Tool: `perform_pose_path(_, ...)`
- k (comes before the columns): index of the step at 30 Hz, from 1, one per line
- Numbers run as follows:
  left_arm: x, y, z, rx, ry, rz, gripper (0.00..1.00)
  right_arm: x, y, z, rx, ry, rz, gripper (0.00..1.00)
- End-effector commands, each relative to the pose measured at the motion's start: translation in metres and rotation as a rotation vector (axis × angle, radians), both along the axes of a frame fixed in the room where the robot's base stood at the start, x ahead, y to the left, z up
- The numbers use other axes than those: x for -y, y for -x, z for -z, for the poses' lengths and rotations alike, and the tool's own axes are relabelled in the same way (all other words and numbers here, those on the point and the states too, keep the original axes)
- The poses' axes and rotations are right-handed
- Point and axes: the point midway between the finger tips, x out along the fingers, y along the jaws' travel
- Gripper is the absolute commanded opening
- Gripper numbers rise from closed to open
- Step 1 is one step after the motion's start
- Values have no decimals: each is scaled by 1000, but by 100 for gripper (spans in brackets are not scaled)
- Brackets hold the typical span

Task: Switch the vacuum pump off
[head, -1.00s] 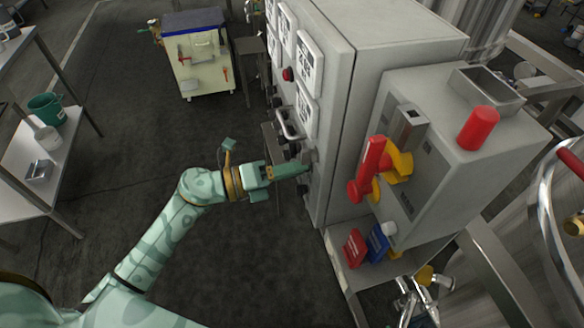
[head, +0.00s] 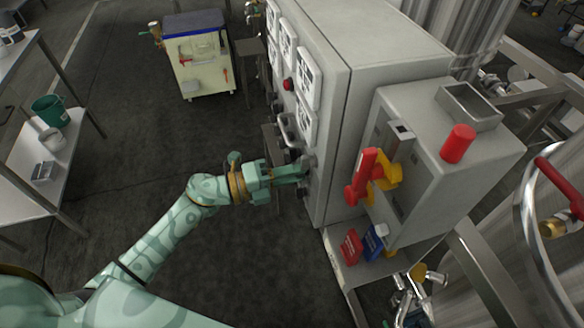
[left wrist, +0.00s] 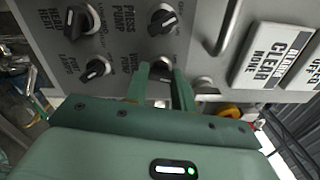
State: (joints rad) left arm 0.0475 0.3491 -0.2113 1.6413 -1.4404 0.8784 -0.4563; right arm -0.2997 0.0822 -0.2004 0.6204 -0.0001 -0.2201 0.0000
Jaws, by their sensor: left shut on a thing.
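The control cabinet's front panel (left wrist: 205,50) carries several black rotary knobs with white marks. My left gripper (left wrist: 160,76) is shut on one black knob (left wrist: 162,68) in the lower row, a finger on each side of it. The label beside this knob (left wrist: 141,62) is partly covered and hard to read; it seems to end in "PUMP". In the head view my left gripper (head: 303,169) reaches the panel's lower near part, and its fingers hide the knob there. My right gripper is in neither view.
A knob labelled PRESS PUMP (left wrist: 162,18) sits just above the held one, with others to the left. A metal handle (head: 286,133) juts from the panel. A grey box with a red-and-yellow switch (head: 367,178) stands to the right.

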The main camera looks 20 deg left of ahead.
Motion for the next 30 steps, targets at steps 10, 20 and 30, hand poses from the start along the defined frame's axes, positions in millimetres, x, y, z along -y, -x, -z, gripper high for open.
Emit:
perform_pose_path(10, -1, 0, -3, -270, 178, -2, 3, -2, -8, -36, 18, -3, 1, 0)
perform_pose_path(20, -1, 0, -1, -479, 321, -3, 3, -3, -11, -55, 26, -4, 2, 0)
perform_pose_path(30, -1, 0, 0, -588, 394, -2, 3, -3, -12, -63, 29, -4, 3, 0)
